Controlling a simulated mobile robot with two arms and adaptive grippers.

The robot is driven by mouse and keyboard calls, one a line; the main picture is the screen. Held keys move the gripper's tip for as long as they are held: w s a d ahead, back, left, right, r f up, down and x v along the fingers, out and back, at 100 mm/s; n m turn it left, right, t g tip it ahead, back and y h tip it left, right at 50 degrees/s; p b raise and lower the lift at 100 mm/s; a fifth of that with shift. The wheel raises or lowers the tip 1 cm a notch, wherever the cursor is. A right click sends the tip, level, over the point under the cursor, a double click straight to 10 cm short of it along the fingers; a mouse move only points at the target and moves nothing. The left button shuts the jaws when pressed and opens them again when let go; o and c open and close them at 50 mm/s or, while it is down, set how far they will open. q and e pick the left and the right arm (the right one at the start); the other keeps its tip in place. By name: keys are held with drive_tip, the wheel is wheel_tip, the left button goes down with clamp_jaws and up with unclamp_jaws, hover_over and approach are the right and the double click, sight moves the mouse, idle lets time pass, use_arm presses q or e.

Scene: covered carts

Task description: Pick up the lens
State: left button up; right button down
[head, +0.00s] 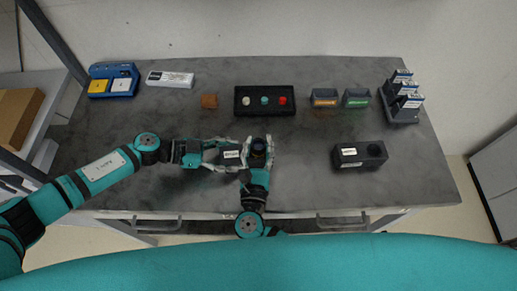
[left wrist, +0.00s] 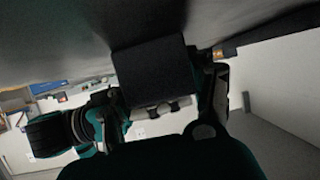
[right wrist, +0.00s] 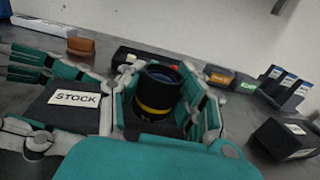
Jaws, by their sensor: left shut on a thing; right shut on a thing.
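The lens (right wrist: 158,92) is a black cylinder with a yellow band and a dark glass top. It shows upright in the right wrist view and from above in the head view (head: 259,146). My right gripper (head: 257,152) is shut on it, with fingers on both sides. My left gripper (head: 222,154) is shut on a dark block labelled STOCK (right wrist: 62,118), left of the lens. The block also fills the gap between the left fingers in the left wrist view (left wrist: 155,70). The lens's lower end is hidden; I cannot tell whether it sits in the block.
A dark block with a round hole (head: 347,154) stands at right on the grey table (head: 300,180). A black tray with coloured knobs (head: 265,111), an orange-brown block (head: 209,100), two small bins (head: 324,105), a blue holder (head: 98,87) and a box rack (head: 402,117) line the back.

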sight(259, 143)
idle(0.7)
use_arm(q)
drive_tip(key=shift+w, duration=0.1)
use_arm(e)
drive_tip(key=shift+a+r, duration=0.1)
drive_tip(key=shift+r, duration=0.2)
wheel_tip(259, 143, up, 10)
drive_tip(key=shift+f, duration=0.2)
use_arm(q)
drive_tip(key=o, duration=1.2)
drive_tip(key=shift+o, duration=0.2)
drive_tip(key=shift+a, duration=0.1)
drive_tip(key=v, duration=1.1)
drive_tip(key=shift+a+r, duration=0.15)
drive_tip(key=shift+a, duration=0.25)
